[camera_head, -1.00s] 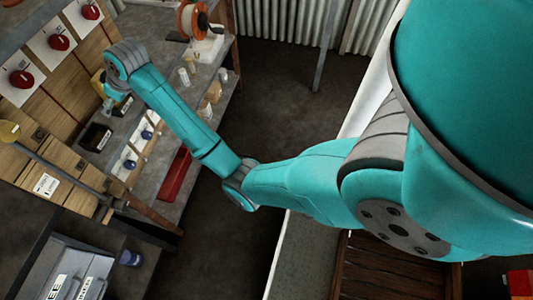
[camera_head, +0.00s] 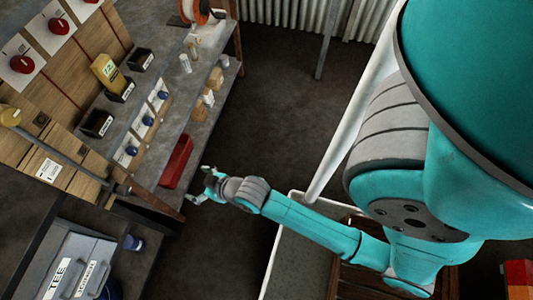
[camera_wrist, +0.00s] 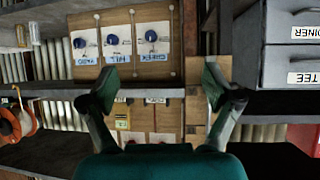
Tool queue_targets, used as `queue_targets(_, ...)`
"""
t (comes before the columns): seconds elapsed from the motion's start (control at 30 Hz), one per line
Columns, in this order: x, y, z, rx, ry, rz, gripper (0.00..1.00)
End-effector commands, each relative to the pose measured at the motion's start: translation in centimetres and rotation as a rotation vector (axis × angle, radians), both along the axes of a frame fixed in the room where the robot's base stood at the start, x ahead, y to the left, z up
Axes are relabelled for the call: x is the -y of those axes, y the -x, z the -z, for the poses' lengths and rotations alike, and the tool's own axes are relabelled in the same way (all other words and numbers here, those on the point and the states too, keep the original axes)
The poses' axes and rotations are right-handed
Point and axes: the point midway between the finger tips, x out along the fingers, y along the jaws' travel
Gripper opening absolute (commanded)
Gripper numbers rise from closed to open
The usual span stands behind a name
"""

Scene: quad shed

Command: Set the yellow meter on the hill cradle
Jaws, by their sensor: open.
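The yellow meter (camera_head: 106,72) stands in or against the middle of three black cradles (camera_head: 122,92) on the grey bench, leaning slightly, its labelled face showing. The cradle's own label cannot be read in the head view. My gripper (camera_head: 204,186) is open and empty, out past the bench's front edge and well apart from the meter. In the wrist view its two fingers (camera_wrist: 160,88) are spread wide with nothing between them. That view faces a board with three blue knobs (camera_wrist: 119,40) above labels, one of which seems to read HILL.
Two other black cradles (camera_head: 140,59) (camera_head: 97,123) flank the middle one and look empty. Blue knobs (camera_head: 147,120) line the bench front. A red tray (camera_head: 176,160) lies near the bench edge. Grey drawers (camera_head: 75,265) stand at lower left. The floor (camera_head: 270,110) is clear.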

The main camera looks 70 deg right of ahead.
Motion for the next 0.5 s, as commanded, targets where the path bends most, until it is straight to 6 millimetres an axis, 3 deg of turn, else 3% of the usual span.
queue_targets(0.03, -0.6, 2.2, 0.1, 0.007, 0.002, -0.003, 0.89)
queue_targets(0.27, -2.5, 10.1, -2.1, 0.087, 0.012, -0.016, 0.89)
queue_targets(0.5, -3.8, 17.6, -6.5, 0.174, 0.018, -0.041, 0.89)
